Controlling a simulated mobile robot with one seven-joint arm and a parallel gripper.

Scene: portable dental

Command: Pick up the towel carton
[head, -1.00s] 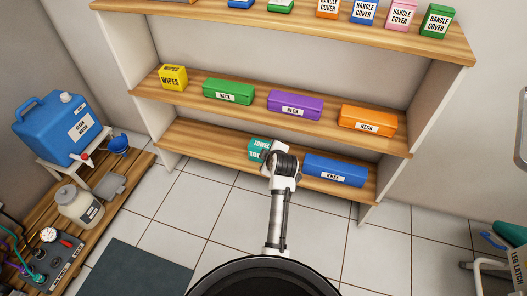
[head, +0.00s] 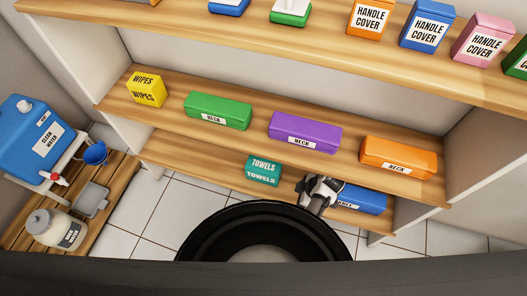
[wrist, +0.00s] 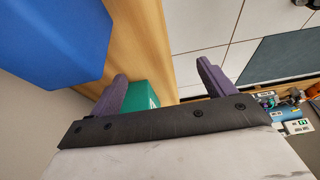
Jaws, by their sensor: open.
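The towel carton (head: 263,171) is a small teal box labelled TOWELS, upright on the bottom shelf in the head view. My gripper (wrist: 165,78) is open, with two purple fingers apart and nothing held between them. In the wrist view, part of the teal carton (wrist: 142,97) shows just behind the left finger, which covers some of it. In the head view, my wrist is just right of the carton and apart from it, in front of the blue box's left end. The fingertips are hard to make out there.
A blue box (head: 363,199) lies right of the carton on the bottom shelf (head: 215,167); it looms close at upper left in the wrist view (wrist: 50,38). The middle shelf above holds a yellow wipes box (head: 146,90) and green, purple and orange boxes. White floor tiles lie in front.

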